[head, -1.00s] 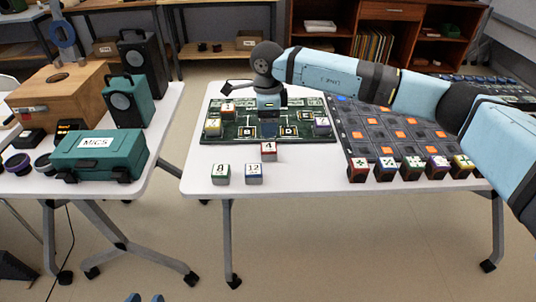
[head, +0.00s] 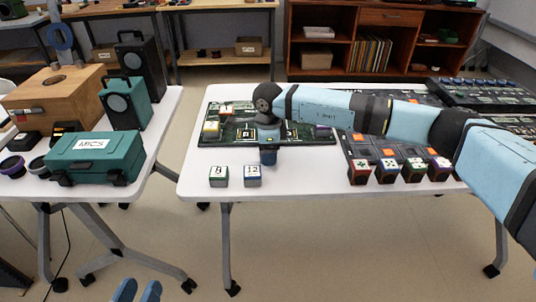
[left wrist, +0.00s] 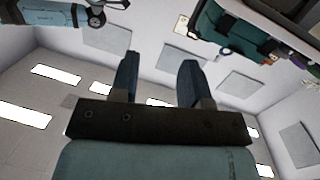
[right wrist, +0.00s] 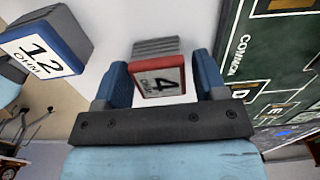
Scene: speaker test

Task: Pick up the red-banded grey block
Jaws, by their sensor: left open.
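The red-banded grey block (right wrist: 158,62), labelled 4 OHM, stands between the two fingers of my right gripper (right wrist: 160,72) in the right wrist view. A finger lies close on each side of it; I cannot tell whether they press on it. In the head view my right gripper (head: 268,155) points down over the table's front part and hides the block. My left gripper (head: 137,290) shows at the bottom edge of the head view, away from the tables. In the left wrist view its fingers (left wrist: 160,65) are apart with nothing between them.
A green-banded block (head: 219,176) and a blue-banded block (head: 252,175) stand left of my right gripper; the blue-banded one also shows in the right wrist view (right wrist: 42,50). A green circuit board (head: 310,134) lies behind. Several colour-banded blocks (head: 388,171) stand at the right.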

